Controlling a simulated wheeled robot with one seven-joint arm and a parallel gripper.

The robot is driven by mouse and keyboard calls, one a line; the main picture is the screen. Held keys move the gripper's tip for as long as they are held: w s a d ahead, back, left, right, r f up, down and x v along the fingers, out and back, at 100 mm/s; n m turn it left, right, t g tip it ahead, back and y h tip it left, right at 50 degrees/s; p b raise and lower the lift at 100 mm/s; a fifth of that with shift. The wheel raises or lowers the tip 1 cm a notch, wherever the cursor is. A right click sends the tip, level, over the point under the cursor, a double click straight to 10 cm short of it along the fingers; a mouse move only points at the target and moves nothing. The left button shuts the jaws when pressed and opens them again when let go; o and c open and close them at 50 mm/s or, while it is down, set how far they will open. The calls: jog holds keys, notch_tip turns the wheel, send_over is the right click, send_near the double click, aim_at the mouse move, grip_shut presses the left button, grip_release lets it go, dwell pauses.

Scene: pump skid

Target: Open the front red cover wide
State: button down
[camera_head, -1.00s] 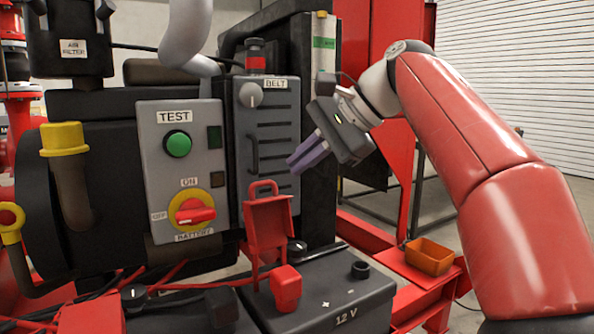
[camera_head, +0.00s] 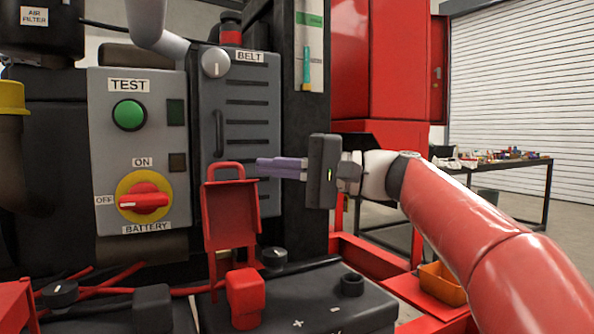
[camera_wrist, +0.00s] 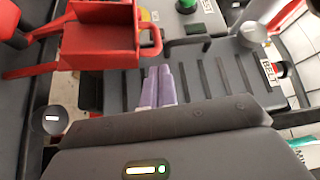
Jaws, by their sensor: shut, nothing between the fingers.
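The red cover (camera_head: 231,214) is a flat red piece with a loop handle on its top edge. It stands upright on thin red legs behind the battery, in front of the grey belt panel. My gripper (camera_head: 258,167) is shut and empty, its purple fingers level and pointing left, just right of the handle in the head view. In the wrist view the red cover (camera_wrist: 97,42) is at upper left, its handle toward the fingers (camera_wrist: 157,70). The fingers appear apart from the handle. A small red cap (camera_head: 245,297) sits on the battery in front.
The grey belt panel (camera_head: 238,115) with its black handle is close behind the fingers. The test panel (camera_head: 140,150) with a green button and red switch is at left. The black battery (camera_head: 320,300) lies below. An orange bin (camera_head: 442,283) sits at right.

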aim_at(229, 204)
jog(key=shift+w+a+r, duration=0.1)
jog(key=shift+a+r, duration=0.05)
jog(key=shift+a, duration=1.8)
jog(key=shift+b, duration=0.3)
